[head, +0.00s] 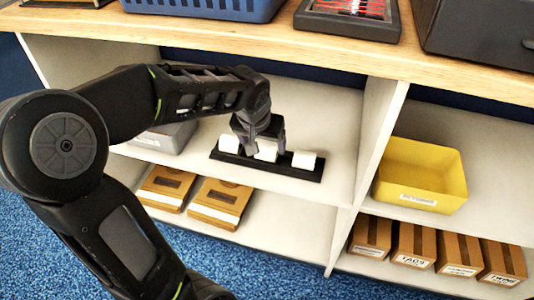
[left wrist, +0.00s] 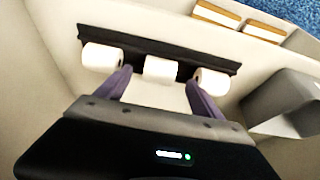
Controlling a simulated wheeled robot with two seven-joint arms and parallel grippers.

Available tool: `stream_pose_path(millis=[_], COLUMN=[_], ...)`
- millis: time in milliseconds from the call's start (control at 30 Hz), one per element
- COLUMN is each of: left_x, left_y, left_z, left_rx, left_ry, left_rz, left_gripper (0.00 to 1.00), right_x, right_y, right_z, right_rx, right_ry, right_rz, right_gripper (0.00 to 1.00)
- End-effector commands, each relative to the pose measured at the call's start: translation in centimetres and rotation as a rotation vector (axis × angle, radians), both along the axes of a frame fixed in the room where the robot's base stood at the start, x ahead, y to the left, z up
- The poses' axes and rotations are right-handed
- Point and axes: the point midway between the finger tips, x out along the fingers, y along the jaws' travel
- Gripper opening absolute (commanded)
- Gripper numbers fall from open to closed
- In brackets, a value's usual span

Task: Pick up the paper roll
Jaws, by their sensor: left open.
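Three white paper rolls sit in a row on a black holder (head: 282,166) on the middle shelf. In the head view they are the left roll (head: 228,144), the middle roll (head: 267,151) and the right roll (head: 304,160). My left gripper (head: 258,143) is open above the holder, near the middle roll, and hides part of the row. In the left wrist view the middle roll (left wrist: 160,69) shows between the open fingertips (left wrist: 158,82). The other rolls (left wrist: 101,57) (left wrist: 211,81) lie outside the fingers. Contact cannot be told. My right gripper is out of view.
A grey bin (head: 168,137) stands left of the holder. A white divider (head: 381,140) separates it from a yellow bin (head: 420,174) at right. The wooden top (head: 270,39) overhangs, carrying a blue basket (head: 205,8).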

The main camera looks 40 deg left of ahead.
Motion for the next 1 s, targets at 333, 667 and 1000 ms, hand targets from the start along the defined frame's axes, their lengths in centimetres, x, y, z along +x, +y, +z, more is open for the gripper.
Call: stream_pose_path(millis=[333,667,1000], left_x=[1.5,2.0,3.3], left_y=[0.5,0.7,1.2], left_z=[0.0,-2.0,-4.7], left_rx=[0.0,0.0,0.0], left_ry=[0.0,0.004,0.0], left_rz=[0.0,-0.001,0.0], left_gripper=[0.77,0.77,0.77], right_x=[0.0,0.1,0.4], right_y=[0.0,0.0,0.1], right_z=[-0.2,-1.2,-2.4], right_rx=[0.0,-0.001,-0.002], right_ry=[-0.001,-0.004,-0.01], right_rz=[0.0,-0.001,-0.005], right_gripper=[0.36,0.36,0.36])
